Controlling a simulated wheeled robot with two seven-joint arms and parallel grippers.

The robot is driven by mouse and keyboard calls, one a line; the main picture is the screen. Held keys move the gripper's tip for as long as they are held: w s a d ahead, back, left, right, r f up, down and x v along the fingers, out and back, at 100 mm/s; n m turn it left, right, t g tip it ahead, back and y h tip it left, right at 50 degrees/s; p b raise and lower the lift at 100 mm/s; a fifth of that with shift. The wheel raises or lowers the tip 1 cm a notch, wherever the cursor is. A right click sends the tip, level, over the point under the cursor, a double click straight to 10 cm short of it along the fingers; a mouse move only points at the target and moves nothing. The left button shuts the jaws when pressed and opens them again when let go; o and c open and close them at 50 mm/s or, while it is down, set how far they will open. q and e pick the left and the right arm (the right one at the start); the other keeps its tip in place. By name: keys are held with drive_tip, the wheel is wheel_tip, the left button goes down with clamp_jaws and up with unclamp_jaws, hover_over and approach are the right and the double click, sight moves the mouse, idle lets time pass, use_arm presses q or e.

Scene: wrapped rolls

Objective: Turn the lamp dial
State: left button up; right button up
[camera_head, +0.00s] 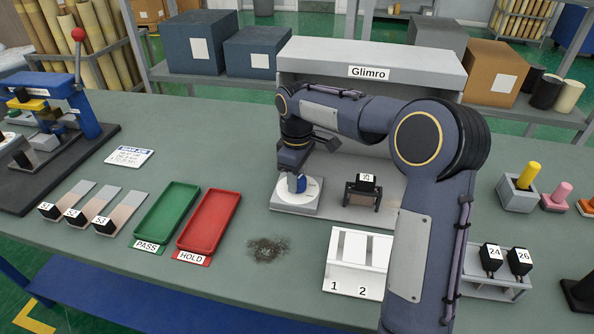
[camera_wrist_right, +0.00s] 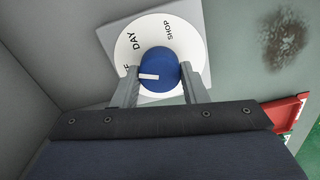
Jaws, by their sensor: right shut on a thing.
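The lamp dial is a blue knob with a white pointer line on a white round plate (camera_head: 312,193), set on a grey base at the open front of the Glimro booth (camera_head: 369,72). In the right wrist view the blue knob (camera_wrist_right: 158,69) sits between the fingers, and the plate (camera_wrist_right: 132,52) shows "DAY", "SHOP" and a partly hidden word. The pointer aims left, near the partly hidden word. My right gripper (camera_head: 297,184) comes down from above and is shut on the knob; it also shows in the wrist view (camera_wrist_right: 160,85). My left gripper is not in view.
A black block marked 10 (camera_head: 366,184) stands on a holder right of the dial. A white numbered rack (camera_head: 345,262), a dark smudge (camera_head: 268,248), a red HOLD tray (camera_head: 209,221) and a green PASS tray (camera_head: 167,216) lie nearer. Bare bench lies between trays and booth.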

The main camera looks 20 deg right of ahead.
drive_tip(key=m+p, duration=0.1)
drive_tip(key=m, duration=0.2)
drive_tip(key=shift+r+m, duration=0.15)
drive_tip(key=shift+m, duration=0.15)
drive_tip(key=shift+w+m+p, duration=0.1)
drive_tip(key=shift+m+p, duration=0.7)
drive_tip(key=shift+m, duration=1)
drive_tip(key=o, duration=1)
wheel_tip(320, 180, up, 8)
drive_tip(key=shift+f, duration=0.2)
